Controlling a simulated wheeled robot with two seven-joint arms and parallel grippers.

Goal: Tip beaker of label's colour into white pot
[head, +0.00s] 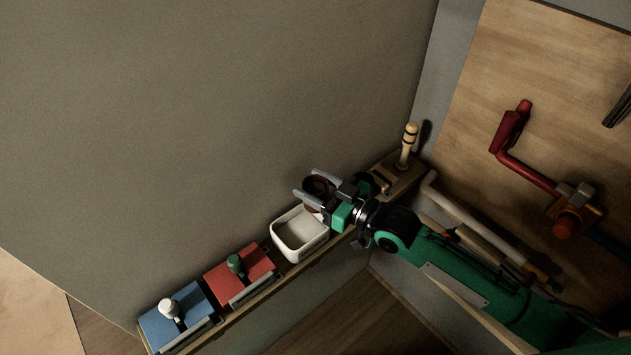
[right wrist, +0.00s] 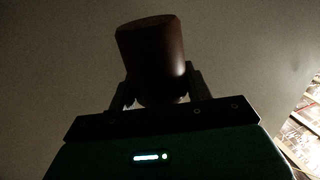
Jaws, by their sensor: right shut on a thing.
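My right gripper (head: 308,184) is shut on a dark reddish-brown beaker (head: 317,186). In the right wrist view the beaker (right wrist: 152,60) sits between the two fingers and looks slightly tilted. Its contents cannot be seen. The white pot (head: 287,254) is a square, open-topped container on the narrow wooden shelf. In the head view the gripper and beaker are just above and right of the pot's far edge, partly overlapping it. Dark marking shows on the pot's front, too small to read. No label colour can be made out. My left gripper is not in view.
On the shelf left of the pot are a red box (head: 226,276) with a green knob and a blue box (head: 160,328) with a white knob. A pale wooden turned handle (head: 408,145) stands at the far end. Pipes with a red lever (head: 512,128) are on the wooden board at right.

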